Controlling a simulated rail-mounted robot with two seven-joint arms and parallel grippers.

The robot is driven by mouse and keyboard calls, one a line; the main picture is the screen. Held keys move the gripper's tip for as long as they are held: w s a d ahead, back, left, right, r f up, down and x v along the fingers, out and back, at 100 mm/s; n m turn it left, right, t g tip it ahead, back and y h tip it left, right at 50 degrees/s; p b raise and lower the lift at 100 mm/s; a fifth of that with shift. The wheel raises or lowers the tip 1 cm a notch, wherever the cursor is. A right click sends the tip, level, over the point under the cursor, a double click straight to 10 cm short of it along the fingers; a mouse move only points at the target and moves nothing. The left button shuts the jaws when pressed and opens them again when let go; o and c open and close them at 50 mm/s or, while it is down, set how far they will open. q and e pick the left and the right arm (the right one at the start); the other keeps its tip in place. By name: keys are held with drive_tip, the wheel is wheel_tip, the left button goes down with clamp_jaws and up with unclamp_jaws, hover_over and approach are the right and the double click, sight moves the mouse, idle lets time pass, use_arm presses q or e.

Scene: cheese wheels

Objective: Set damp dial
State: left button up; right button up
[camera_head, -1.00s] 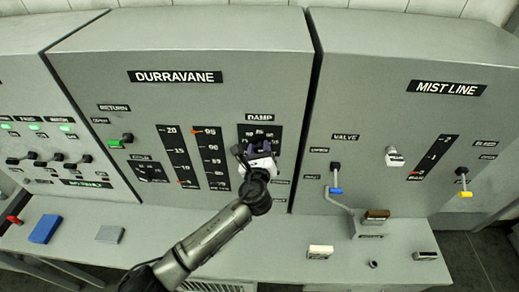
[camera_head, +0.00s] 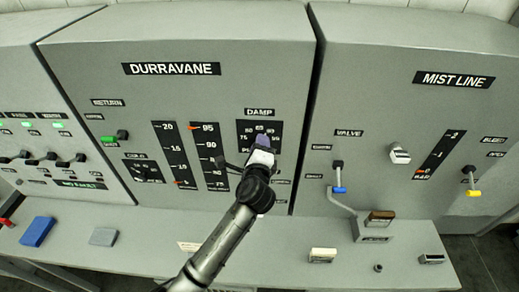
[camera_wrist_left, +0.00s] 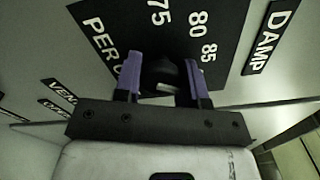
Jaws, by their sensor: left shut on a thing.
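The damp dial's black scale plate (camera_head: 274,130) is on the grey DURRAVANE panel, under the DAMP label (camera_head: 259,112). My left gripper (camera_head: 263,140) is at this plate and covers its lower middle. In the left wrist view the purple fingers (camera_wrist_left: 162,77) stand on both sides of the dark dial knob (camera_wrist_left: 160,68) and are shut on it. The numbers 75, 80 and 85 show beside the fingers there. The fingers hide most of the knob, and I cannot read where it points. My right gripper is not in view.
Left of the dial are two vertical gauges (camera_head: 210,150) with orange markers and a green-handled RETURN lever (camera_head: 115,138). The MIST LINE panel (camera_head: 400,120) stands to the right. A blue block (camera_head: 37,231) and a pale block (camera_head: 322,255) lie on the ledge below.

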use_arm(q)
drive_tip(key=n+b, duration=0.1)
drive_tip(key=n, duration=0.3)
drive_tip(key=shift+f, duration=0.1)
drive_tip(key=shift+n+b, duration=0.5)
drive_tip(key=shift+n, duration=0.7)
drive_tip(key=o, duration=0.9)
drive_tip(key=shift+s, duration=0.1)
drive_tip(key=s, duration=0.4)
drive_tip(key=s+b, duration=0.1)
drive_tip(key=s, duration=0.8)
drive_tip(key=shift+s+a+b, duration=0.3)
drive_tip(key=shift+a+b, duration=0.1)
